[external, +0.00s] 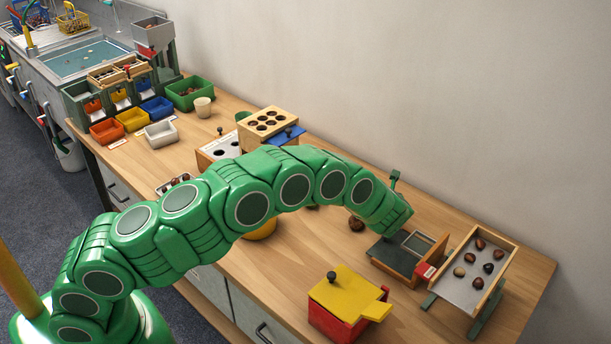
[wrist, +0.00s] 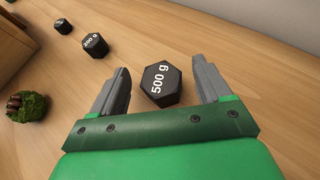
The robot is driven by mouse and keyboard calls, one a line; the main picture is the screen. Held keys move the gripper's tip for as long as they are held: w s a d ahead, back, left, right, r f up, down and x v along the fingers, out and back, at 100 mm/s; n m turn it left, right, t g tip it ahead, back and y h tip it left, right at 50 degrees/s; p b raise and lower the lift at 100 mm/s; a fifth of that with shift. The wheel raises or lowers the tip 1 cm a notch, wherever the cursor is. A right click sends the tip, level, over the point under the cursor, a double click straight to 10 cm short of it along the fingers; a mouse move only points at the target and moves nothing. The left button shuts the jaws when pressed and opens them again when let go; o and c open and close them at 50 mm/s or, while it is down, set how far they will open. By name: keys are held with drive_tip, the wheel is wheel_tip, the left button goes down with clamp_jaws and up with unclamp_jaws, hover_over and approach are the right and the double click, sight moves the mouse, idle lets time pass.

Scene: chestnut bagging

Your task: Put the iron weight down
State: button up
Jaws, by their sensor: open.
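The iron weight, a black hexagonal block marked 500 g (wrist: 160,86), rests on the wooden table in the wrist view. My gripper (wrist: 162,66) is open, with one grey finger on each side of the weight. A gap of bare wood shows on both sides, so the fingers appear apart from it. In the external view the end of my green arm is over the right half of the table; the weight and the fingers cannot be made out there.
A smaller black 200 g weight (wrist: 94,44) and another small weight (wrist: 63,26) stand to the upper left. A mossy green lump (wrist: 27,106) lies at left. A red box with yellow lid (external: 345,300) and a chestnut tray (external: 507,252) are nearby. Bare wood lies right of the weight.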

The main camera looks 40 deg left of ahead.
drive_tip(key=v, duration=1.1)
idle(0.4)
